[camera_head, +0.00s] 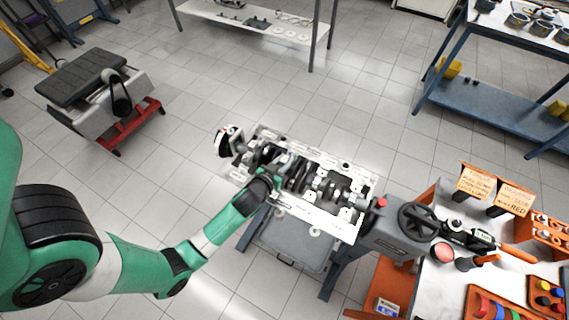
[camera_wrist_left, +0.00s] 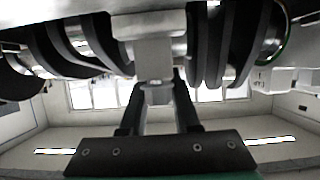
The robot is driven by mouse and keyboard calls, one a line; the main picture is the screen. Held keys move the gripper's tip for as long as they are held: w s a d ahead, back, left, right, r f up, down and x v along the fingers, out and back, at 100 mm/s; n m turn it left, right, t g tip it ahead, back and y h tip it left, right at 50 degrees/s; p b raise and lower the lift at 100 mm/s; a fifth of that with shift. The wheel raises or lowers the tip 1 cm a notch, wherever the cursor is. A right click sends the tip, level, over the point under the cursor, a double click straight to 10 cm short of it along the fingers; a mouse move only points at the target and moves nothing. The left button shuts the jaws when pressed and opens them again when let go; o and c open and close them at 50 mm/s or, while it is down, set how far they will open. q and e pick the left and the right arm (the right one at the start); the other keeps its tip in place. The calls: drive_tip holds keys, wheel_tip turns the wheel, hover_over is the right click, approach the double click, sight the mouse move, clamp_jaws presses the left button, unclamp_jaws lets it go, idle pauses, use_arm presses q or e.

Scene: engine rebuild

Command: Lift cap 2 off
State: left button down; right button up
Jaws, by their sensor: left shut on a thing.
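The engine block (camera_head: 316,214) lies on the stand with its crankshaft side up and several bearing caps across it. My left gripper (camera_head: 276,174) reaches in from the left and is over the left half of the block. In the left wrist view my left gripper (camera_wrist_left: 158,92) is shut on a pale grey cap (camera_wrist_left: 154,52), which I take to be cap 2. Dark crankshaft webs (camera_wrist_left: 210,50) show on both sides of it. I cannot tell whether the cap is clear of its seat. My right gripper is not in view.
The engine stand's grey head with a black handwheel (camera_head: 418,222) is right of the block. An orange-trimmed bench (camera_head: 450,282) with tools and trays is at the lower right. A blue-legged table (camera_head: 500,105) stands behind it. Open tiled floor lies left and behind.

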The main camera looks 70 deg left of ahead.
sight(284, 159)
use_arm(q)
drive_tip(key=shift+r+p, duration=0.3)
drive_tip(key=shift+r, duration=0.3)
wheel_tip(284, 159, up, 3)
drive_tip(key=shift+s+d+f+p, duration=0.1)
drive_tip(key=shift+p, duration=0.6)
drive_tip(key=a+r+p+v, duration=0.1)
drive_tip(key=r+p+v, duration=0.1)
drive_tip(key=v, duration=1.4)
drive_tip(key=shift+w+r, duration=0.25)
drive_tip(key=shift+r, duration=0.35)
